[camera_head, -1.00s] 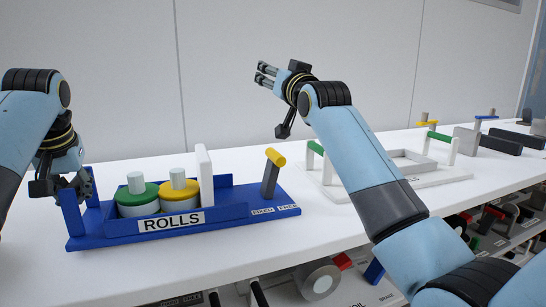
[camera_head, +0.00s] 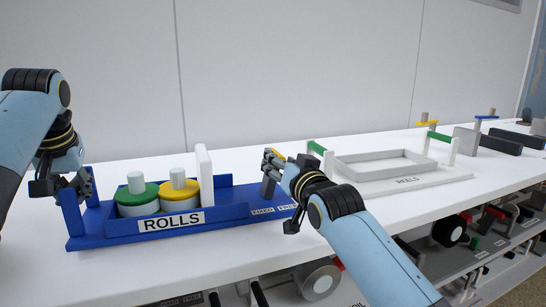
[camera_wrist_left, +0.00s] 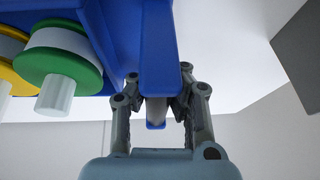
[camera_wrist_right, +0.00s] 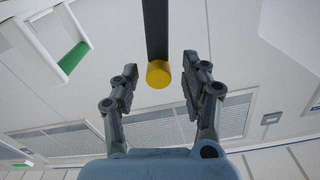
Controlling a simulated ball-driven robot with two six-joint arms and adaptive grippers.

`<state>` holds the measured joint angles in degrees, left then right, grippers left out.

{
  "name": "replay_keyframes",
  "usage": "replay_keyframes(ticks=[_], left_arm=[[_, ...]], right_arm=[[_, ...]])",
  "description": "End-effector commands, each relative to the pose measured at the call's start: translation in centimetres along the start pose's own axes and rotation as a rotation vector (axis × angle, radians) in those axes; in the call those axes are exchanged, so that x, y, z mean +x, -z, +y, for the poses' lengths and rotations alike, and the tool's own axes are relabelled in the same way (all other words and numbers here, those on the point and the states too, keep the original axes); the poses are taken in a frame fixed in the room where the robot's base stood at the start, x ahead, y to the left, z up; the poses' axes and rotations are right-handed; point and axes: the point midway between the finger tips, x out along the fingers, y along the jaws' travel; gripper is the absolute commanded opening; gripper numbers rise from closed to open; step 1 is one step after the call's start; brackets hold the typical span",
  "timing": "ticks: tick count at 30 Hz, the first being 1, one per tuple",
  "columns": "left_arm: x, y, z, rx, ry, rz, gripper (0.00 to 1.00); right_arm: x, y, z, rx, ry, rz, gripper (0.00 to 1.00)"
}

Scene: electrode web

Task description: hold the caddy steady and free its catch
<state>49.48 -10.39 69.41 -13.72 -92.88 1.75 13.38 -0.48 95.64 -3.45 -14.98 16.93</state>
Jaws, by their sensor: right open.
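The caddy is a blue tray (camera_head: 110,236) labelled ROLLS, holding a green-topped roll (camera_head: 138,196) and a yellow-topped roll (camera_head: 180,190). My left gripper (camera_head: 66,187) is at its left end, with its fingers against both sides of the blue end post (camera_wrist_left: 158,45). The catch is a dark lever (camera_head: 267,188) with a yellow tip (camera_wrist_right: 158,75), at the tray's right end beside a label. My right gripper (camera_wrist_right: 160,82) is open, with the yellow tip between its fingers and a gap on either side. In the head view that gripper (camera_head: 274,165) partly hides the lever.
A white upright plate (camera_head: 204,175) stands beside the rolls. To the right is a white REELS tray (camera_head: 425,183) with green-topped posts. More fixtures stand farther along the white bench (camera_head: 115,277). A lower shelf below holds several parts.

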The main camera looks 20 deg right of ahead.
Motion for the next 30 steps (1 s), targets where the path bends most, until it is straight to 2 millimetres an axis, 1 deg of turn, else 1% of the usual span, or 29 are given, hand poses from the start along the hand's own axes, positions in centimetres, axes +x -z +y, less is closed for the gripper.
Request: replay_keyframes(ticks=[1,3,7,11,18,20,29,30], left_arm=[[-0.2,0.2,0.0,0.0,0.0,0.005,0.0],[-0.2,0.2,0.0,0.0,0.0,0.005,0.0],[-0.2,0.2,0.0,0.0,0.0,0.005,0.0],[-0.2,0.2,0.0,0.0,0.0,0.005,0.0],[-0.2,0.2,0.0,0.0,0.0,0.005,0.0],[-0.2,0.2,0.0,0.0,0.0,0.005,0.0],[-0.2,0.2,0.0,0.0,-0.001,0.005,0.0],[-0.2,0.2,0.1,0.0,-0.001,0.005,0.0]], right_arm=[[1.0,0.1,0.0,-0.001,0.0,0.001,0.46],[2.2,0.1,0.0,-0.001,0.0,0.001,0.46],[3.6,0.0,0.0,0.0,0.0,-0.001,0.46],[4.3,0.0,0.0,0.0,0.0,0.0,0.46],[4.3,0.0,0.0,0.0,0.0,0.0,0.46],[4.3,0.0,0.0,0.0,0.0,0.0,0.4],[4.3,0.0,0.0,0.001,0.0,0.0,0.0],[4.3,0.0,0.0,0.001,0.0,0.0,0.0]])
